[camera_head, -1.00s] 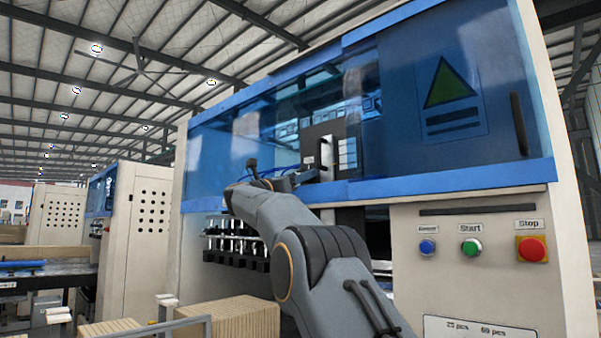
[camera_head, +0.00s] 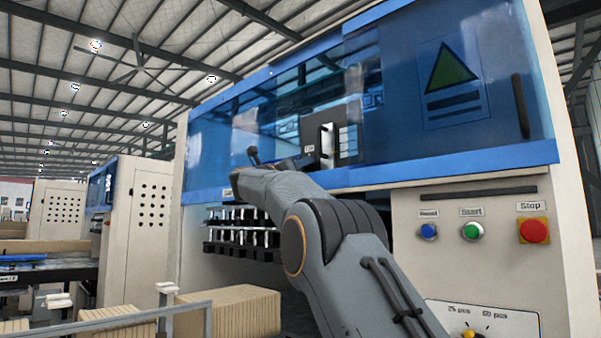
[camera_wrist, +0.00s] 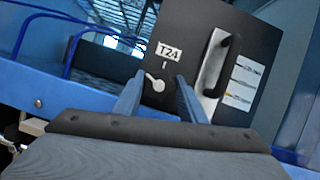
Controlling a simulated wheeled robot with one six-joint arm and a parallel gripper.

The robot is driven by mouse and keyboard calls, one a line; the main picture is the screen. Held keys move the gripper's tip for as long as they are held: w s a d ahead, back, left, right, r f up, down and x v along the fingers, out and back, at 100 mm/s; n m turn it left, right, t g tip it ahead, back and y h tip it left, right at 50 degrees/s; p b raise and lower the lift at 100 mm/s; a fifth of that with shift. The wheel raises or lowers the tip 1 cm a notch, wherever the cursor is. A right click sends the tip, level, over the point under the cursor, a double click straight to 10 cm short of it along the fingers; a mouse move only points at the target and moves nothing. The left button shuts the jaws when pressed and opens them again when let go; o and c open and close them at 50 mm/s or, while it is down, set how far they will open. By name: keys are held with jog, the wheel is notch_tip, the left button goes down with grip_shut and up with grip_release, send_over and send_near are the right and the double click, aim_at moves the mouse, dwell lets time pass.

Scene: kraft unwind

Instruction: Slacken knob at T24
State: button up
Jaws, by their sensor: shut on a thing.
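The T24 label (camera_wrist: 169,50) is on a dark panel (camera_wrist: 215,25) in the wrist view. Below it is a small pale knob (camera_wrist: 157,85) with a short arm pointing up and left. A small white mark sits above the knob, to its right. My gripper (camera_wrist: 158,80) has its two blue-grey fingers on either side of the knob and is shut on it. In the head view the panel (camera_head: 325,125) shows behind the blue glass front. There my arm hides the fingers and the knob.
A black handle (camera_wrist: 220,65) on a pale plate stands right of the knob. A blue ledge (camera_wrist: 50,95) and blue hoses lie left. In the head view, blue, green and red buttons (camera_head: 533,230) are at right. Stacked cardboard (camera_head: 230,312) stands low left.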

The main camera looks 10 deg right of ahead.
jog(key=shift+r+n+t+y, duration=0.1)
jog(key=shift+n+t+y, duration=0.5)
jog(key=shift+n, duration=1)
jog(key=o, duration=1.1)
jog(key=shift+c, duration=0.2)
jog(key=b+v, duration=0.4)
jog(key=v, duration=0.3)
jog(key=shift+s+a+b, duration=0.25)
jog(key=shift+b, duration=0.1)
